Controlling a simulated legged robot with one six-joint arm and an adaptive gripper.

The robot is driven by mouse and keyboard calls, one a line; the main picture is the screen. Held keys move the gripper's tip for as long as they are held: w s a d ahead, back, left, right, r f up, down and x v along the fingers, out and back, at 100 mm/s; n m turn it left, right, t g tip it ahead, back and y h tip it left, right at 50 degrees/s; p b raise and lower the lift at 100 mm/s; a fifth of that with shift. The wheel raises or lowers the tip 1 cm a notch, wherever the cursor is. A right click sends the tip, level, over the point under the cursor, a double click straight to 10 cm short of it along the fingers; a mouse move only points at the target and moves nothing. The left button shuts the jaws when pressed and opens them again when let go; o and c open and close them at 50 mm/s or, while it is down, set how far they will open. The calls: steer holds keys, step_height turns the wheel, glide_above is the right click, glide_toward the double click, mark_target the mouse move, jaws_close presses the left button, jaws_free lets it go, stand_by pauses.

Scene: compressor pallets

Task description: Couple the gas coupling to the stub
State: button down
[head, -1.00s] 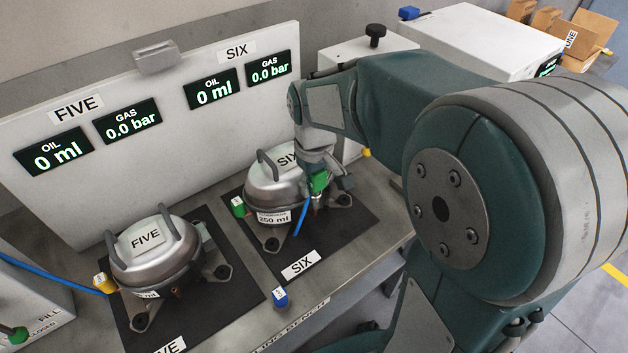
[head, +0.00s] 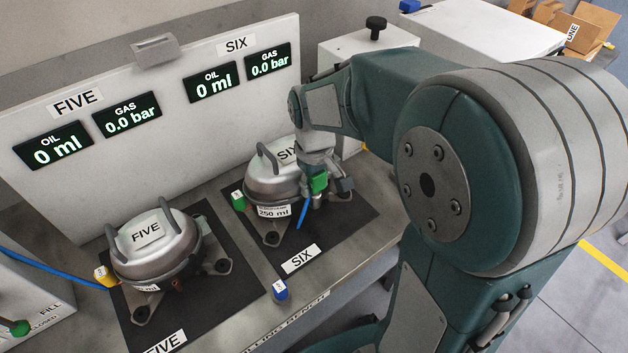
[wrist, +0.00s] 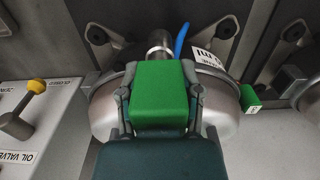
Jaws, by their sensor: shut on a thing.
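My gripper (head: 319,183) is shut on a green block, which I take to be the gas coupling (wrist: 160,90); the block fills the space between the fingers in the wrist view. A metal cylinder (wrist: 158,40) shows just beyond the block. I cannot tell whether it is the stub or the coupling's nose, or whether the two are joined. Compressor SIX (head: 270,187), a silver dome, sits beside and behind my gripper. A blue tube (head: 303,213) hangs near the gripper and also shows in the wrist view (wrist: 182,38).
Compressor FIVE (head: 155,245) stands to the left with a yellow tag (head: 103,277) and a blue hose. A small green block (head: 238,200) is on SIX's left side. A blue block (head: 280,289) sits at the bench front. The display panel (head: 230,120) stands behind; gas reads 0.0 bar.

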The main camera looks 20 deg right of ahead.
steer(key=shift+c, duration=0.9)
jaws_free()
step_height(320, 180, up, 12)
steer(key=shift+w+f, duration=0.1)
steer(key=shift+w, duration=0.05)
